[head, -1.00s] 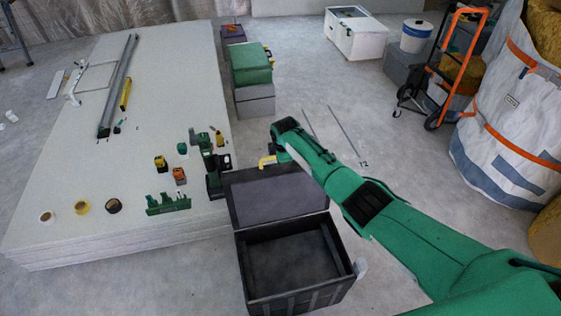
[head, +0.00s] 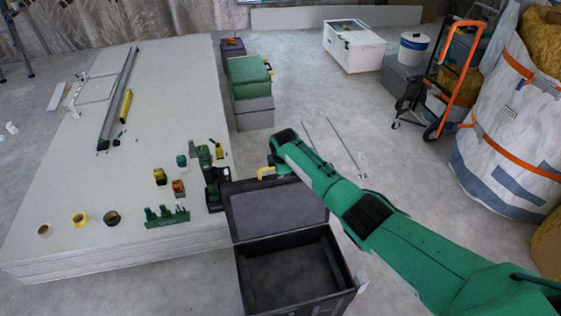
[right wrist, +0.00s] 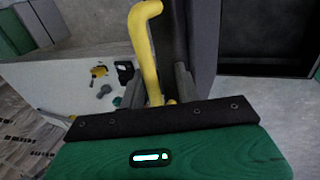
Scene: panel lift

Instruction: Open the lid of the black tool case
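The black tool case (head: 348,289) stands on the floor to the right of the stacked panels, with its dark interior showing. Its lid (head: 275,208) is raised and leans back from the rear edge. A yellow bent handle (head: 267,172) shows by the lid's far edge. In the right wrist view the yellow handle (right wrist: 147,45) stands between the two grey fingers of my right gripper (right wrist: 158,82). A gap shows on its right, so the gripper looks open around it. In the head view those fingertips are hidden behind my green arm. My left gripper is not in view.
Stacked panels (head: 80,200) with tools and tape rolls lie on the left. A green box (head: 249,75) stands on a grey one (head: 254,113) behind the case. An orange hand truck (head: 459,75) and large white bag (head: 510,125) stand right.

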